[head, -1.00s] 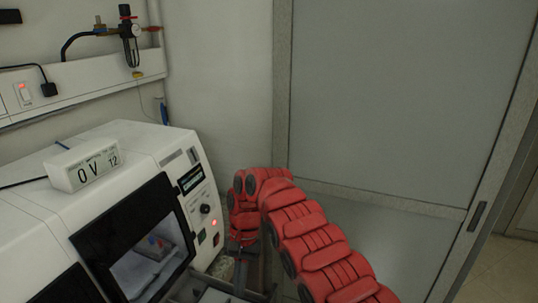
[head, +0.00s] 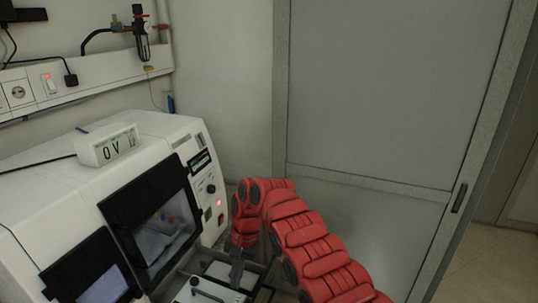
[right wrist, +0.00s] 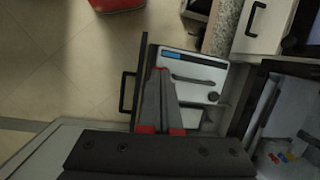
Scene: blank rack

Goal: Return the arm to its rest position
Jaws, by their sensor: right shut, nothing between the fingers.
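My right arm (head: 310,245) is red and padded; it comes in from the lower right in the head view and bends down at the elbow. My right gripper (head: 237,272) points down in front of the white machine (head: 60,205), over an open drawer. In the right wrist view the two grey fingers of my right gripper (right wrist: 160,74) lie together, shut, with nothing between them. They are over a white and grey panel (right wrist: 190,72) in the drawer. I cannot tell the exact height above it. My left gripper is not in view.
The open drawer (head: 205,292) juts out below the machine's dark window (head: 155,225). A small white voltage display (head: 108,146) sits on top of the machine. A grey sliding door (head: 385,90) stands behind the arm. Tiled floor (right wrist: 65,65) is clear beside the drawer.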

